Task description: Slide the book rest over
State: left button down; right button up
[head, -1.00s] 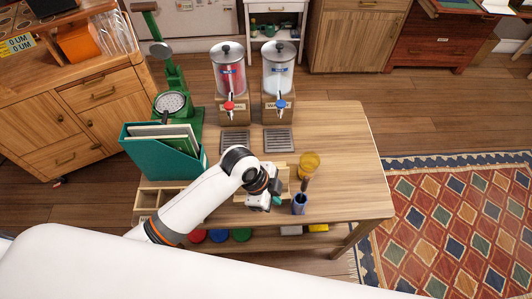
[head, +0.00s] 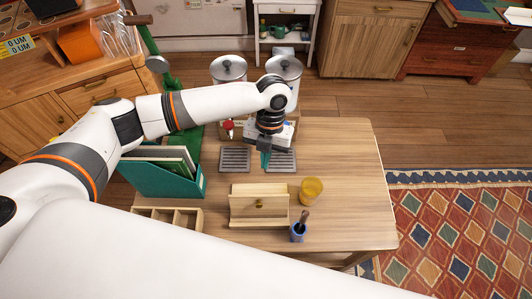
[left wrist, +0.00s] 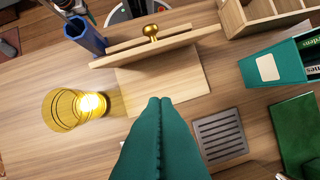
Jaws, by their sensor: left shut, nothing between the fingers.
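The book rest (head: 258,208) is a pale wooden stand with an upright board and a small brass knob. It stands on the wooden table, left of the yellow glass. In the left wrist view the book rest (left wrist: 165,88) is upper middle, its flat base toward my fingers. My left gripper (head: 265,160) is shut and empty, behind the book rest near the drip trays, apart from it. Its teal fingers (left wrist: 160,110) are pressed together in the left wrist view. My right gripper is not in view.
A yellow glass (head: 311,190) and a blue pen cup (head: 298,232) stand right of the book rest. A teal file box (head: 160,178) and a wooden divided tray (head: 170,216) are at left. Two dispensers (head: 229,68) stand behind. The table's right side is clear.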

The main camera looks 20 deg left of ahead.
pick_arm(q)
jog(key=s+f+p, duration=0.3)
jog(key=s+f, duration=0.2)
jog(key=f, duration=0.1)
jog(key=shift+s, duration=0.35)
